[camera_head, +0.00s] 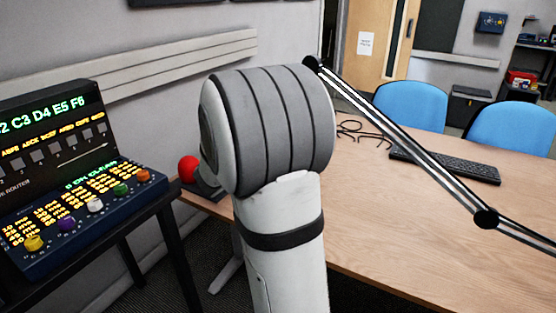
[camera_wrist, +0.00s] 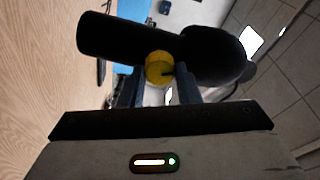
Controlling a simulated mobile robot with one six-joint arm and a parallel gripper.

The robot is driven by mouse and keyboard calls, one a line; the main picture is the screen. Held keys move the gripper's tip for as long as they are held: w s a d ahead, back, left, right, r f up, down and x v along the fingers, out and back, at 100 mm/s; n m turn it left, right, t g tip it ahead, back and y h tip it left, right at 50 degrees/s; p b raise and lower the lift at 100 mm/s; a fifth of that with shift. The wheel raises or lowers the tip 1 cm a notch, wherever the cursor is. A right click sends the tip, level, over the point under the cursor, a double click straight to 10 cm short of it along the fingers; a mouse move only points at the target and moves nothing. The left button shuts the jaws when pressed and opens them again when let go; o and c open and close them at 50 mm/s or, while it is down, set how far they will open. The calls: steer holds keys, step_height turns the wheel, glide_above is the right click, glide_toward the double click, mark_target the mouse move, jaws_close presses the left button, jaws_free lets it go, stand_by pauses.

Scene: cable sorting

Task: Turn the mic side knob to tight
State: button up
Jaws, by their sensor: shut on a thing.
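The yellow round side knob (camera_wrist: 158,66) sits on the black microphone (camera_wrist: 115,37) in the wrist view. A dark mark on its face points to the right. My gripper (camera_wrist: 161,78) has one finger on each side of the knob and is shut on it. The microphone lies across the top of that view, its thick rounded end to the right. In the head view my own arm hides the microphone, the knob and the gripper. The microphone boom arm (camera_head: 395,137) runs from behind my arm down to the right. No tight or loose label is readable.
A wooden desk (camera_head: 430,235) holds a keyboard (camera_head: 445,165) and a dark cable (camera_head: 362,133). A red ball-shaped thing (camera_head: 188,169) is left of my arm. A console with coloured knobs (camera_head: 85,215) stands at left. Blue chairs (camera_head: 410,105) are behind the desk.

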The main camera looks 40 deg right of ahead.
steer(key=m+b, duration=0.4)
steer(key=b, duration=0.2)
steer(key=shift+w, duration=0.1)
stand_by(0.5)
steer(key=o, duration=1)
steer(key=shift+c, duration=0.2)
steer(key=v, duration=0.8)
steer(key=shift+p, duration=0.3)
